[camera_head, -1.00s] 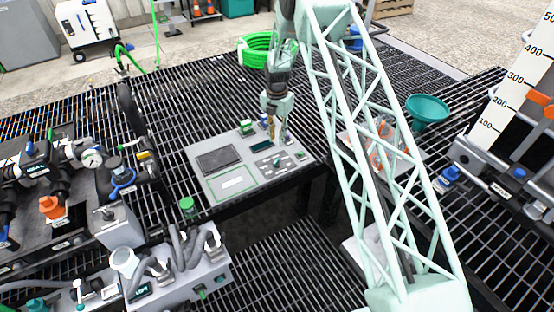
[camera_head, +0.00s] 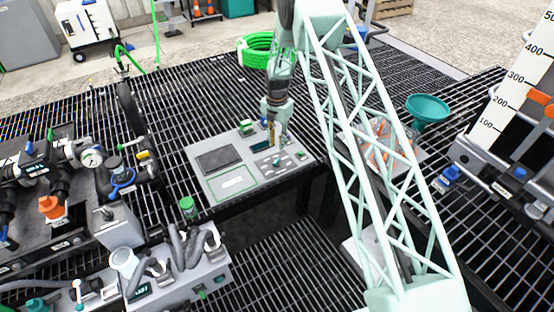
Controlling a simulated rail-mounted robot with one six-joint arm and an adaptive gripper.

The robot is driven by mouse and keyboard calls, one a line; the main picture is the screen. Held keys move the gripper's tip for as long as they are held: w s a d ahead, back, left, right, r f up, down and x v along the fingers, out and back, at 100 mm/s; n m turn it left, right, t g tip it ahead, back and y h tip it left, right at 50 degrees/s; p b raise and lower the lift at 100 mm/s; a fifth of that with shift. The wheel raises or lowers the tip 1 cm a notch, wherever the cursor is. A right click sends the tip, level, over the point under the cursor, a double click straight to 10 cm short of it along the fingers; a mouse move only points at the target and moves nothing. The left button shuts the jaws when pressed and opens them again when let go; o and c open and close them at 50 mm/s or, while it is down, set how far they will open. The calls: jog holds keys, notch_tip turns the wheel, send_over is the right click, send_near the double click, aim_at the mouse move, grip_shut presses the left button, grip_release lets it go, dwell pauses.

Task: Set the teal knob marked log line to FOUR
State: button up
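A grey control panel (camera_head: 213,184) lies on the black grating, with a dark screen, a white label plate and several small controls. A small teal knob (camera_head: 277,162) shows on its right part; its marking and pointer are too small to read, so I cannot tell its setting or confirm that it is the log line knob. My gripper (camera_head: 277,144) points down over the panel's right part, just behind this knob in the picture. It looks close to the panel; contact cannot be told. The fingers are small, and whether they are open is unclear.
Green and blue controls (camera_head: 246,127) stand along the panel's back edge. A green-topped jar (camera_head: 188,207) stands at its front left. A grey hose box (camera_head: 180,280) is in front. A teal funnel (camera_head: 427,109) is at right. Open grating lies left of the panel.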

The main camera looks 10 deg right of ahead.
aim_at(277, 159)
notch_tip(277, 159, down, 11)
jog(key=shift+b, duration=0.65)
grip_shut()
